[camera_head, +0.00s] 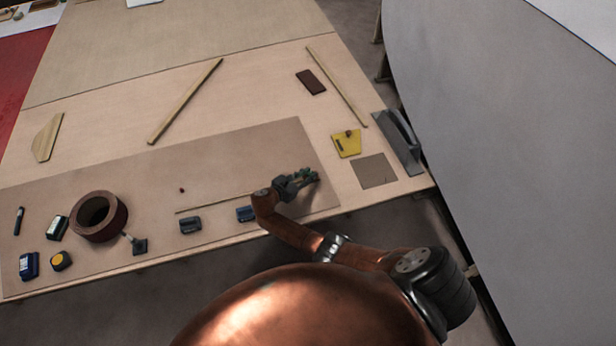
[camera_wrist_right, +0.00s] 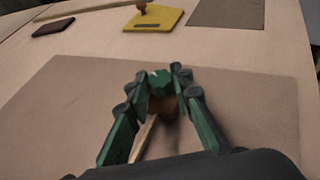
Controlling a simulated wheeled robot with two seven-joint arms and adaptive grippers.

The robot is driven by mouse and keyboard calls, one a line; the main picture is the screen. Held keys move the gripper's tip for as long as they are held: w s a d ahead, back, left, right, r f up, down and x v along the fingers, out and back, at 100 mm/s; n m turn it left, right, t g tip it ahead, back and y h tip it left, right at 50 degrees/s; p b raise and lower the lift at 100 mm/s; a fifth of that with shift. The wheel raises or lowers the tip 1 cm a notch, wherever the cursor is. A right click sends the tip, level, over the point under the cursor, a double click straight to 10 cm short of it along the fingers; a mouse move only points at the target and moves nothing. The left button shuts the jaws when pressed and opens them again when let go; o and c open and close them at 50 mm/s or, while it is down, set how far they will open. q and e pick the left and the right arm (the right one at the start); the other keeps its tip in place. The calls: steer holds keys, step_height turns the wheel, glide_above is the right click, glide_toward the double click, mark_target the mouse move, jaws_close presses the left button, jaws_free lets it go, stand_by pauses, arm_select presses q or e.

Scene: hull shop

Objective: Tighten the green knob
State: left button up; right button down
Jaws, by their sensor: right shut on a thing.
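The green knob (camera_wrist_right: 160,82) shows in the right wrist view, between the tips of my right gripper (camera_wrist_right: 163,88). The fingers, dark with green faces, are shut on it from both sides. A brown part (camera_wrist_right: 164,104) shows just below the knob, and a thin wooden stick (camera_wrist_right: 144,140) runs back from there toward the camera. In the head view my right gripper (camera_head: 302,180) is low over the right end of the brown mat, and its fingers largely hide the knob. My left gripper is not in view.
A yellow plate (camera_head: 346,144), a grey-handled tool (camera_head: 402,142) and a dark block (camera_head: 311,82) lie beyond the mat. A large grey hull (camera_head: 510,130) borders the right.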

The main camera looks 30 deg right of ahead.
stand_by(0.4)
steer(key=c, duration=1.7)
jaws_free()
steer(key=shift+d, duration=0.1)
steer(key=shift+a, duration=0.2)
steer(key=v, duration=1.1)
steer(key=shift+a+r, duration=0.25)
steer(key=shift+a, duration=0.1)
